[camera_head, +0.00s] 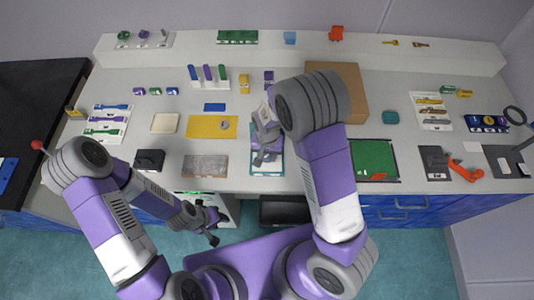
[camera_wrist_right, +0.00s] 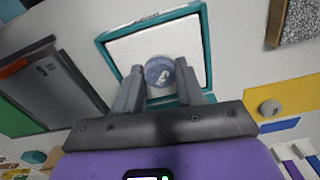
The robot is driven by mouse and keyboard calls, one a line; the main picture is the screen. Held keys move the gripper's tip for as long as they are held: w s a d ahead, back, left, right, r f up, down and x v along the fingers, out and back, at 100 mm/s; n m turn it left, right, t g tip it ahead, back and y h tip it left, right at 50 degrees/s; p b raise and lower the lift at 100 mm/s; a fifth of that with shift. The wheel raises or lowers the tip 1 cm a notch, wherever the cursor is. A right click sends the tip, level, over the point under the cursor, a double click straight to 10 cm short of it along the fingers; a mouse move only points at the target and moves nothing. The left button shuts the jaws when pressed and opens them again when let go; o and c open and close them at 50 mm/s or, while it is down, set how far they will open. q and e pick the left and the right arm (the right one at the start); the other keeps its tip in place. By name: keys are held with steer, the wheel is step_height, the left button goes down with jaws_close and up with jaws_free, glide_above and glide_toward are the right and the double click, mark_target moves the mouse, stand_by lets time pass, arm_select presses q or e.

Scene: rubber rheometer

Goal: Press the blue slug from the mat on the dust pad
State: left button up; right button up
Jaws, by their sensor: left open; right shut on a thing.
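The dust pad is a white pad in a teal-rimmed tray (camera_head: 267,173), and it also shows in the right wrist view (camera_wrist_right: 122,52). My right gripper (camera_head: 259,160) is over it, shut on the round blue-grey slug (camera_wrist_right: 159,72). The slug is between the fingertips over the white surface; I cannot tell whether it touches the pad. The arm hides the slug in the head view. The yellow mat (camera_head: 203,127) lies up and left of the pad with another grey round slug (camera_head: 225,125) on it. My left gripper (camera_head: 213,226) is open and empty in front of the bench.
A speckled grey plate (camera_head: 205,167) lies left of the pad, with a black block (camera_head: 149,160) further left. A green board (camera_head: 373,160) lies to the right. A cardboard box (camera_head: 349,88) stands behind my right arm. A small blue strip (camera_head: 214,107) lies behind the mat.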

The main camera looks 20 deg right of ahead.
steer(key=shift+r+p, duration=2.55)
steer(key=shift+r, duration=0.85)
steer(key=shift+f, duration=0.1)
